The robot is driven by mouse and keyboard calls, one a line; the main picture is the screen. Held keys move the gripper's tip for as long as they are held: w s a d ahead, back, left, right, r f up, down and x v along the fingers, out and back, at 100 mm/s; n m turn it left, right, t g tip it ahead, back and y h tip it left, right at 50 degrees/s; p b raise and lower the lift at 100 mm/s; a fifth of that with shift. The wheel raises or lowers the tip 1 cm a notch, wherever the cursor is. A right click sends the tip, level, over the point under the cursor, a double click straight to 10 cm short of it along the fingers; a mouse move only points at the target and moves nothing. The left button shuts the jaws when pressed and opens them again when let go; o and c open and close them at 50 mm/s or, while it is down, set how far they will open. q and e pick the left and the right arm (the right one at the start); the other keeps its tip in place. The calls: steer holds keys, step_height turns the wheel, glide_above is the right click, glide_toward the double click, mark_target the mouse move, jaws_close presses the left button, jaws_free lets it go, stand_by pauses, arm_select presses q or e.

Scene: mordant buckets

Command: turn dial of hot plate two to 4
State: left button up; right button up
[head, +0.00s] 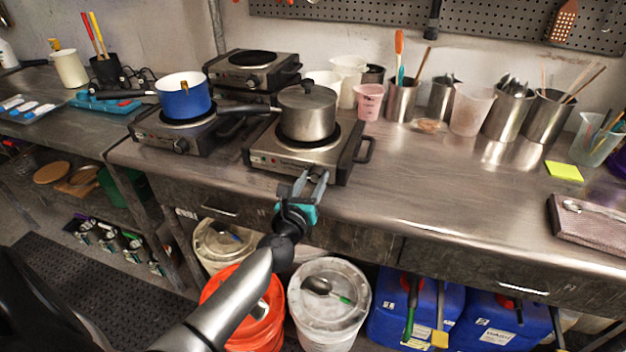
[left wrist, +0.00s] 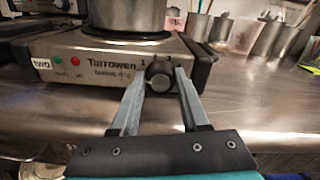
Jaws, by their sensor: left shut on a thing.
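Hot plate two (head: 275,162) stands at the front edge of the steel bench, with a lidded steel pot (head: 308,113) on its burner. In the left wrist view its front panel (left wrist: 95,60) carries a "two" label (left wrist: 42,63), a green and a red light, and a dark round dial (left wrist: 159,74) at the right. My left gripper (head: 315,176) reaches the panel from the front. In the left wrist view its fingers (left wrist: 160,82) are closed on the dial, one on each side. The fingers hide part of the scale, and I cannot read the dial's setting. My right gripper is not in view.
Another hot plate with a blue pot (head: 183,98) stands to the left, and a bare one (head: 252,68) is behind. Cups and tool containers (head: 400,100) line the wall. Buckets (head: 330,305) stand below.

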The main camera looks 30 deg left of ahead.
arm_select(q)
jaws_close()
